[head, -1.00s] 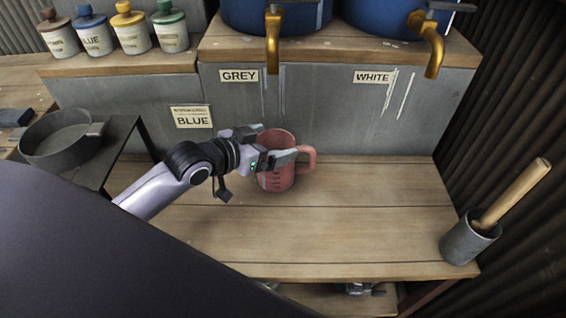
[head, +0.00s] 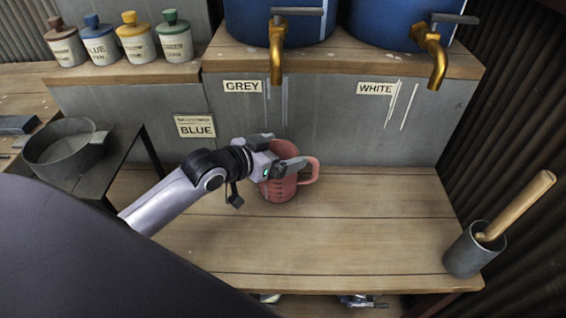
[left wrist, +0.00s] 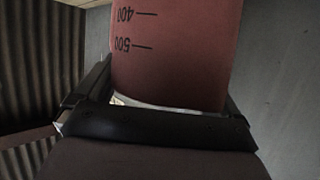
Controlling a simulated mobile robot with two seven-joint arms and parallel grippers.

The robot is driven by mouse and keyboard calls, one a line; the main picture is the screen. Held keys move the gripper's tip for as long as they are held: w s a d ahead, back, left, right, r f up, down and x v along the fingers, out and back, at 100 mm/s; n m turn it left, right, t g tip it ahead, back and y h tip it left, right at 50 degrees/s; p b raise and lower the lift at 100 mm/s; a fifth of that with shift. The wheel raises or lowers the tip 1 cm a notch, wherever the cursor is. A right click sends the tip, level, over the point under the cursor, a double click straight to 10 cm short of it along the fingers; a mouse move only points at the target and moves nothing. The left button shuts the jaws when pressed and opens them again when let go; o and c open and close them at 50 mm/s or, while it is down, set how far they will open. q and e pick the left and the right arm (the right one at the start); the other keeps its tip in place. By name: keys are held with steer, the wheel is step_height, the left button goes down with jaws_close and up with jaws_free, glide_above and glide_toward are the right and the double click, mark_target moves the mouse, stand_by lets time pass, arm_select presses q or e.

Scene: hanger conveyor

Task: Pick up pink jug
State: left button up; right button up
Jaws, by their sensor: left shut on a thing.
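The pink jug (head: 279,190) stands upright at the back of the wooden bench, in front of the grey panel, with its handle to the right. My left gripper (head: 283,157) reaches in from the left and is shut on the jug's body, with one finger on the near side and one on the far side. In the left wrist view, the jug's pink wall (left wrist: 172,60) with dark measuring marks sits between the two fingers (left wrist: 165,98). Whether the jug's base touches the bench is hard to tell. My right gripper is not in view.
Two blue tanks with gold taps (head: 277,60) (head: 431,58) stand on the ledge above. A grey pot with a wooden-handled tool (head: 474,250) is at the bench's right end. A grey pan (head: 62,158) sits at left. Bench space (head: 370,225) right of the jug is clear.

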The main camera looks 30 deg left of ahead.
arm_select(q)
steer(key=shift+r, duration=0.25)
steer(key=shift+s+r, duration=0.15)
steer(key=shift+r, duration=0.4)
step_height(320, 180, up, 6)
steer(key=p, duration=0.1)
steer(key=s+d+p, duration=0.2)
steer(key=s+d, duration=0.2)
steer(key=s, duration=0.4)
steer(key=s+d+p, duration=0.1)
steer(key=s+d, duration=0.3)
steer(key=s, duration=0.5)
steer(key=shift+s+d+f+p, duration=0.15)
steer(key=shift+s+d+p, duration=0.15)
steer(key=shift+d+p, duration=0.05)
steer(key=shift+w, duration=0.1)
